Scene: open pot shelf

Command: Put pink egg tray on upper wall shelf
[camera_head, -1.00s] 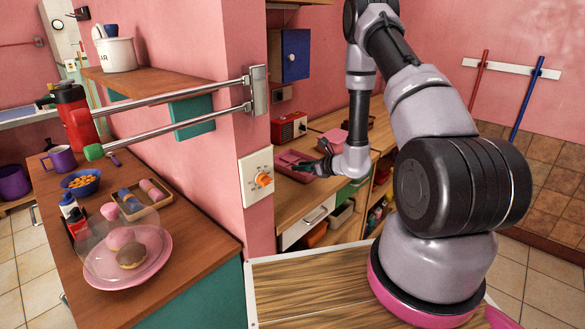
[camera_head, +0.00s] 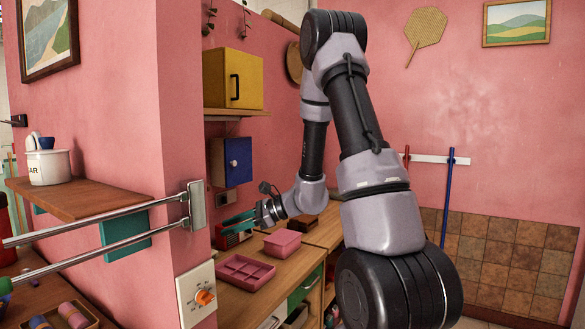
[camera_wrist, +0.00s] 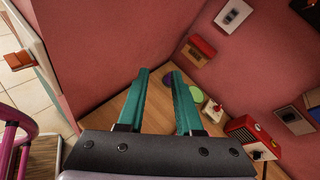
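The pink egg tray (camera_head: 245,272) is a flat, open tray with compartments. It lies on the wooden counter in the head view and is not in the wrist view. My gripper (camera_head: 236,222) is above and behind the tray, apart from it, by the wall. Its two teal fingers also show in the wrist view (camera_wrist: 159,74), spread with nothing between them. A wooden wall shelf (camera_head: 238,112) is high on the pink wall, with a yellow cabinet on it.
A pink bin (camera_head: 283,243) stands behind the tray. A blue box (camera_head: 232,162) hangs under the wall shelf. A red radio (camera_wrist: 250,136) is close to my fingers. A wall corner with metal rails (camera_head: 110,225) and a lower shelf (camera_head: 85,199) is at the left.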

